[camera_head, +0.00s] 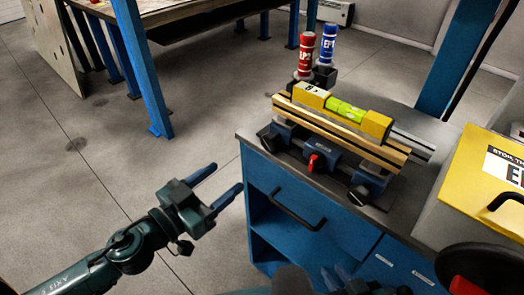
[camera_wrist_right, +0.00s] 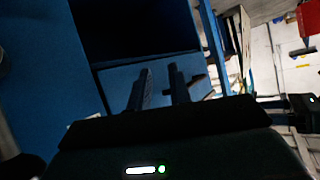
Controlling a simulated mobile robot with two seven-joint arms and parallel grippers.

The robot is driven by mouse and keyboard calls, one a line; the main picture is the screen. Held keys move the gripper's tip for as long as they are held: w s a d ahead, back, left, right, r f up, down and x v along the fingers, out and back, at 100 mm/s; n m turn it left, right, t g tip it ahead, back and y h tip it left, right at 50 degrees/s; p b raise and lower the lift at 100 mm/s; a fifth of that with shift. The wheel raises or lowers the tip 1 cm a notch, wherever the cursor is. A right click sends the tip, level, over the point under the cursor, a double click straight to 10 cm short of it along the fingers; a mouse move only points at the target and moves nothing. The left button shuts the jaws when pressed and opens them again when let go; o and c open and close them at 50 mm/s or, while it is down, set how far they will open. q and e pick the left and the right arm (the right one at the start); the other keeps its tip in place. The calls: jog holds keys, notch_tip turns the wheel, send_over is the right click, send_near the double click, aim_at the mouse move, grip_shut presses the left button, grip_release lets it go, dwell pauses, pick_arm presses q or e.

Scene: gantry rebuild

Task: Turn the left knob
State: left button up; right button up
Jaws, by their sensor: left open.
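A blue clamping fixture (camera_head: 322,158) stands on the cabinet top, with wooden bars and a yellow spirit level (camera_head: 345,109) on it. A dark knob (camera_head: 267,138) is at its left end and another dark knob (camera_head: 360,195) at its right end. A red-handled knob (camera_head: 315,162) is between them. My left gripper (camera_head: 227,177) is open and empty, left of the cabinet and apart from the left knob. My right gripper (camera_head: 338,280) is low at the bottom edge, partly cut off. In the right wrist view its fingers (camera_wrist_right: 158,75) are apart with nothing visible between them.
The blue cabinet (camera_head: 340,232) has a dark handle and an open shelf space. A red bottle (camera_head: 306,55) and a blue bottle (camera_head: 327,45) stand behind the fixture. A yellow box (camera_head: 470,180) is at the right. Blue posts rise behind. Floor left of the cabinet is clear.

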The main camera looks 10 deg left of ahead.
aim_at(267, 145)
pick_arm(q)
jog(key=p+x, duration=0.3)
jog(key=x, duration=0.9)
jog(key=shift+w+d+p, duration=0.25)
jog(key=shift+w+p, duration=0.05)
pick_arm(e)
jog(key=shift+s+d+r+n+h, duration=0.15)
jog(key=shift+d+r+n+h, duration=0.25)
jog(key=shift+r, duration=0.4)
pick_arm(q)
jog(key=c, duration=1)
pick_arm(e)
jog(key=shift+a+r, duration=0.1)
jog(key=shift+a, duration=0.05)
pick_arm(q)
jog(key=shift+m, duration=0.3)
jog(key=m, duration=0.2)
jog(key=shift+m, duration=0.8)
